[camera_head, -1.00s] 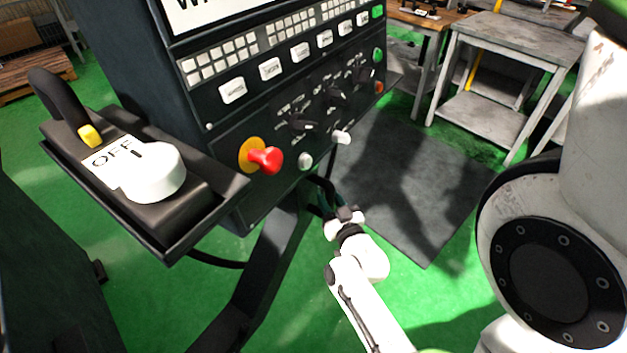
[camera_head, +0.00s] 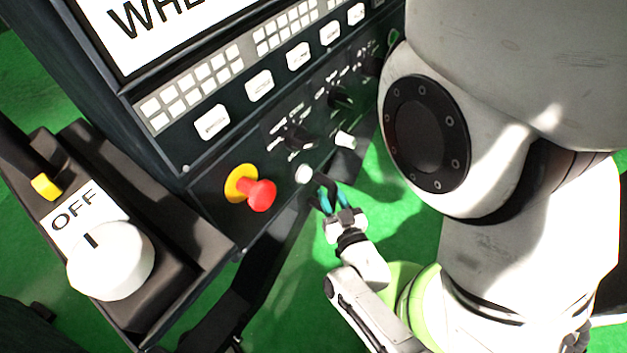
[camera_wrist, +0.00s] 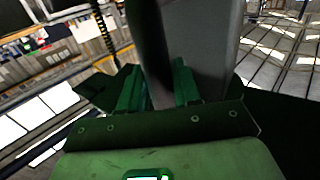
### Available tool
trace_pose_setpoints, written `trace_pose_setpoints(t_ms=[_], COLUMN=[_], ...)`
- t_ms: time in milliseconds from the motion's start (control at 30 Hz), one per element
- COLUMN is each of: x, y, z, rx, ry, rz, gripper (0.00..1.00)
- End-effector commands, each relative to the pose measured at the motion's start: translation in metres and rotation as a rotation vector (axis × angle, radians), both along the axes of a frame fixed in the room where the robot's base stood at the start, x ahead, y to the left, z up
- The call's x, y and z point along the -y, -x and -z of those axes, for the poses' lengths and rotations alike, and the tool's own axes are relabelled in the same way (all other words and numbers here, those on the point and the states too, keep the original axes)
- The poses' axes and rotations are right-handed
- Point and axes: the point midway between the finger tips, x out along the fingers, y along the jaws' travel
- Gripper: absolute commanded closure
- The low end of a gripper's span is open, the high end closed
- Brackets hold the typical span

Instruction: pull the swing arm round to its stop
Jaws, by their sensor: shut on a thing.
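The swing arm (camera_head: 262,275) is a dark beam slanting down and left from beneath the dark control panel (camera_head: 222,205). In the head view, my gripper (camera_head: 329,192) is at the panel's lower edge, right of the red stop button. In the wrist view, its two green fingers (camera_wrist: 158,90) are shut on a dark bar (camera_wrist: 151,50) that stands between them. The bar looks like a handle under the panel; its far end and mounting are hidden.
A red button (camera_head: 261,194) on a yellow ring juts from the panel. A side tray with a white OFF knob (camera_head: 110,260) sticks out at lower left. Green floor (camera_head: 395,225) shows below and right of the panel. My own arm covers much of the right side.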

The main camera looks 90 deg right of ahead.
Motion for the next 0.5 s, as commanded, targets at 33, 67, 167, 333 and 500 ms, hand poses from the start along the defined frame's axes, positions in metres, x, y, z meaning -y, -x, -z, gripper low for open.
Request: trace_pose_setpoints(t_ms=[33,67,167,333,500], x=[-0.007,-0.01,-0.018,-0.026,-0.028], y=[0.007,0.009,0.016,0.022,0.024], z=[0.0,0.0,0.0,0.0,0.0], rx=[-0.002,-0.001,-0.001,0.0,0.0], ry=[-0.002,-0.003,-0.002,-0.001,0.0], rz=[0.015,0.022,0.04,0.057,0.062], gripper=[1.0,1.0,1.0,1.0,1.0])
